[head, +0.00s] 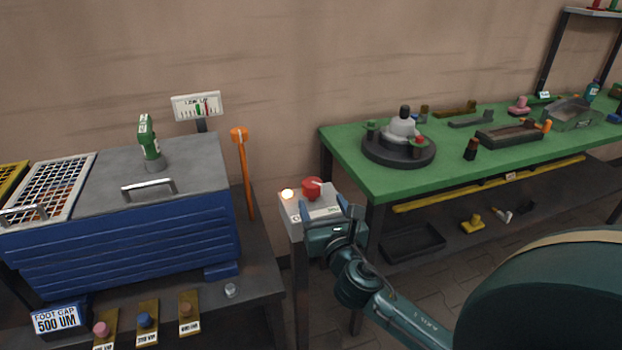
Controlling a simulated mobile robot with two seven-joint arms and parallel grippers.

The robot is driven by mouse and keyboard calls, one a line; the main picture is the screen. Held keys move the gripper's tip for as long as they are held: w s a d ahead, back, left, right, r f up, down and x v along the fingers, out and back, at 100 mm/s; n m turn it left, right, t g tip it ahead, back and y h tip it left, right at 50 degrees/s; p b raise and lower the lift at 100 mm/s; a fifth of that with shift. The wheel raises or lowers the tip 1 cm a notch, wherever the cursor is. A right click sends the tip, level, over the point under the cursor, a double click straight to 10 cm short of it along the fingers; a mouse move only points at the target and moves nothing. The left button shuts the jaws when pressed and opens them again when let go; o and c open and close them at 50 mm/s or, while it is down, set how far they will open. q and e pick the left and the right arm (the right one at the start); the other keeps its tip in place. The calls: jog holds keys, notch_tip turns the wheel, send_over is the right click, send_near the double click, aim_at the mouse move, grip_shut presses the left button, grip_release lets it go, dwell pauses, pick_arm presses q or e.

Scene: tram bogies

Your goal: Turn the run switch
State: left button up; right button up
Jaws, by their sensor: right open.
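The run switch (312,188) looks to be the red round knob with a pale pointer on top of a grey pedestal box (297,207). A small glowing lamp (288,194) sits to its left on the same box. My right gripper (335,206) is open, its fingers at the near right side of the box, just below and right of the knob. The knob does not appear to be between the fingers; whether a finger touches the box I cannot tell. The gripper covers part of the box and its label. My left gripper is not in view.
A blue ribbed cabinet (130,250) with a grey lid stands left, an orange lever (242,160) beside it. A green-topped bench (370,180) stands right, carrying a round dark fixture (385,152) and several parts. Floor shows between pedestal and bench.

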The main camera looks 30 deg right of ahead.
aim_at(314, 188)
jog(key=x, duration=0.9)
jog(key=shift+w, duration=0.2)
jog(key=shift+c, duration=0.3)
jog(key=c, duration=0.9)
